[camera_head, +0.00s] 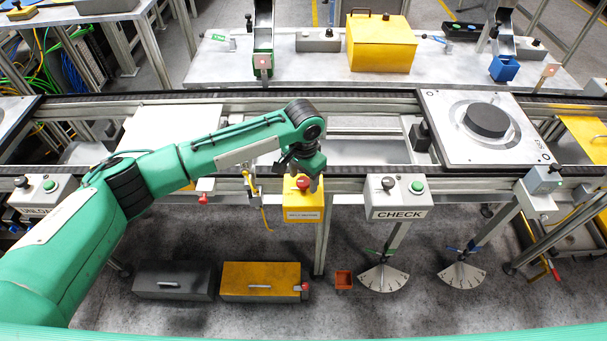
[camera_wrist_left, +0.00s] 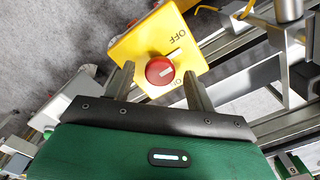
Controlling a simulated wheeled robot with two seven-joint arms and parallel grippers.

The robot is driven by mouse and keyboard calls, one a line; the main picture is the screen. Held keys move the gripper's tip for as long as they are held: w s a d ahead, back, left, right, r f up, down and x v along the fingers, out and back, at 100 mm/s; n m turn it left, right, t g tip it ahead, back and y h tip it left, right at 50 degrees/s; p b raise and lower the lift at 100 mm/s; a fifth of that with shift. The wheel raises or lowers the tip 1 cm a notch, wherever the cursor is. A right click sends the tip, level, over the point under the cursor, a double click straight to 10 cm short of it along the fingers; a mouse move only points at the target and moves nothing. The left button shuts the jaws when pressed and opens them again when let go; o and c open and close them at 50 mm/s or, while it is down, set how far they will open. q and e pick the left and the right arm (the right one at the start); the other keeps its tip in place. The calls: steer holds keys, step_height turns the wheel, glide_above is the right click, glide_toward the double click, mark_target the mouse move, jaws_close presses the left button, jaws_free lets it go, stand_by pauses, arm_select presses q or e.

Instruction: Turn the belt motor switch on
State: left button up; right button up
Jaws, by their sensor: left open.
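The belt motor switch is a red round knob (camera_wrist_left: 160,71) on a yellow box (camera_head: 304,212) hung at the conveyor's front rail. The knob also shows in the head view (camera_head: 303,183). In the left wrist view the word OFF is printed on the box above the knob, and another label below right is partly hidden. My left gripper (camera_wrist_left: 159,80) is open, with one finger on either side of the knob and a gap visible. It points down at the box in the head view (camera_head: 307,178). My right gripper is not in view.
A grey CHECK box (camera_head: 397,197) with a black knob and green button stands just right of the yellow box. A metal plate with a black disc (camera_head: 487,120) sits on the conveyor. A yellow case (camera_head: 262,280) and a dark case (camera_head: 174,281) lie on the floor.

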arm_select(q)
steer(key=shift+f, duration=0.3)
steer(key=c, duration=1)
